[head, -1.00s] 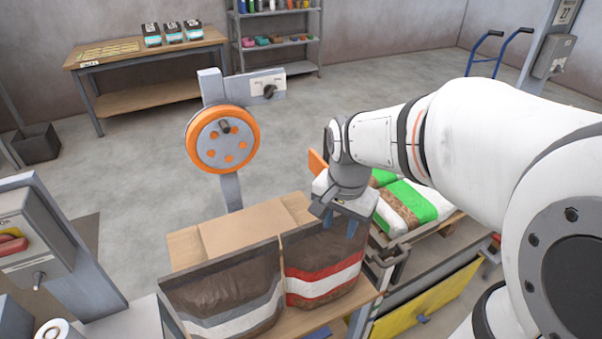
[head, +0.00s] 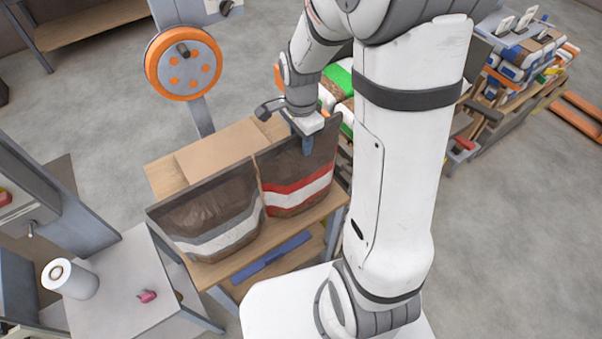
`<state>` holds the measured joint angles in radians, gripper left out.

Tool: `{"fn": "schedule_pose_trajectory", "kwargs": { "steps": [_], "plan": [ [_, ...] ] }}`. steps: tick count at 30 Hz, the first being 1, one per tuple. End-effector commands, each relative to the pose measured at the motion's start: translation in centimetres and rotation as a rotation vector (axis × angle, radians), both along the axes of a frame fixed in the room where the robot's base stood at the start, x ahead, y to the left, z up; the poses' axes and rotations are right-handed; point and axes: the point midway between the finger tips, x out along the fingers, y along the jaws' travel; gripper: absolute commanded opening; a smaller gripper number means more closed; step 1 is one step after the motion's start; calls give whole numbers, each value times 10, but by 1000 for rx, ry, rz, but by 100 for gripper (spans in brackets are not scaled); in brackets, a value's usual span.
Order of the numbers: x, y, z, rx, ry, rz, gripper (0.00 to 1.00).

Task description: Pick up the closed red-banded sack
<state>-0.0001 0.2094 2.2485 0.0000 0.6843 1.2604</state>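The red-banded sack (head: 298,190), brown with red and white bands, stands upright on a wooden table (head: 215,271). Its top edge looks like a flat seam. My gripper (head: 307,145) is at the right part of that top edge, pointing down. One blue finger shows in front of the sack's upper face; the other finger is hidden, so I cannot tell whether the gripper is closed on the edge.
A grey-banded sack (head: 212,215) stands close on the left. A cardboard piece (head: 218,146) lies behind. An orange wheel (head: 183,63) on a post rises beyond. Green-and-white sacks (head: 338,82) are behind my gripper. A side table (head: 125,290) holds a white roll (head: 70,279).

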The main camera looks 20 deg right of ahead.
Motion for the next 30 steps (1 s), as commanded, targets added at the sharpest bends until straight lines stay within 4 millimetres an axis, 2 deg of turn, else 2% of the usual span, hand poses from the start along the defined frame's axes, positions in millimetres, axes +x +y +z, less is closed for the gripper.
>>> {"fn": "schedule_pose_trajectory", "kwargs": {
  "steps": [8,21,30],
  "plan": [
    [0,0,-3,0,0,2,35],
    [0,1,-3,0,-1,2,0],
    [0,1,-2,0,-1,3,0]
  ]
}}
